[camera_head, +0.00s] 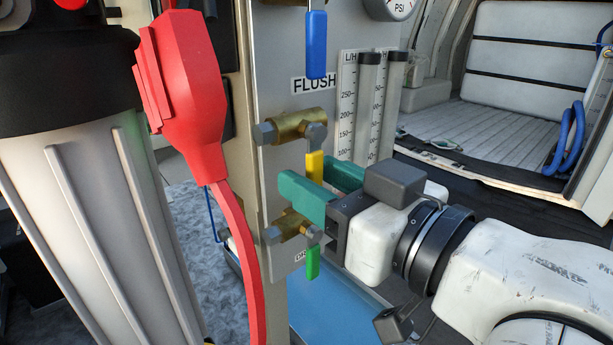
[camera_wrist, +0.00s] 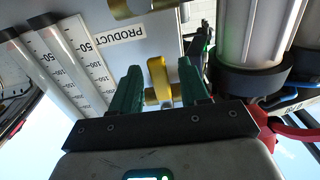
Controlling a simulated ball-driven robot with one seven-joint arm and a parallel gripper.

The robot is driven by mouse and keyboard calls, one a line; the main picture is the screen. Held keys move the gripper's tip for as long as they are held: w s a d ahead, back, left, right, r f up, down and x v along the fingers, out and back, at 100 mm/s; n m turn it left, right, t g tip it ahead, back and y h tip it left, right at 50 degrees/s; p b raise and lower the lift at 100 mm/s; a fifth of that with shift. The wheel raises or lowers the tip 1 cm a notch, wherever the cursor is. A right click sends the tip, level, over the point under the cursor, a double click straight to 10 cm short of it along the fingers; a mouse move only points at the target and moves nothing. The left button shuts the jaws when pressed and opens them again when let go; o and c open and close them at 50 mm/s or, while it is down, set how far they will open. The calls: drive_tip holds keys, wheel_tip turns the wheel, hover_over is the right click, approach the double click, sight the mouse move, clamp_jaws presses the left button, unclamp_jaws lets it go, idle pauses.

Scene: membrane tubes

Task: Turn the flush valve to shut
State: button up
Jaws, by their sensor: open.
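The flush valve has a brass body (camera_head: 298,126) just below the FLUSH label (camera_head: 314,84) on the grey panel. Its yellow handle (camera_head: 314,164) points straight down, and its lower end is hidden behind a finger. My gripper (camera_head: 308,178) has teal fingers and is open, with one finger on each side of the yellow handle. In the wrist view the handle (camera_wrist: 158,72) stands between the fingertips of my gripper (camera_wrist: 159,70), with a gap visible on both sides. Part of the valve's brass (camera_wrist: 151,95) shows behind it there.
A brass valve with a green handle (camera_head: 313,263) sits just below my gripper. A blue handle (camera_head: 316,45) hangs above the label. Flow tubes (camera_head: 367,105) stand to the right.

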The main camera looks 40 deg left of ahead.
drive_tip(key=d+b, duration=0.1)
drive_tip(key=d, duration=0.7)
drive_tip(key=shift+s+b, duration=0.3)
drive_tip(key=shift+d, duration=0.1)
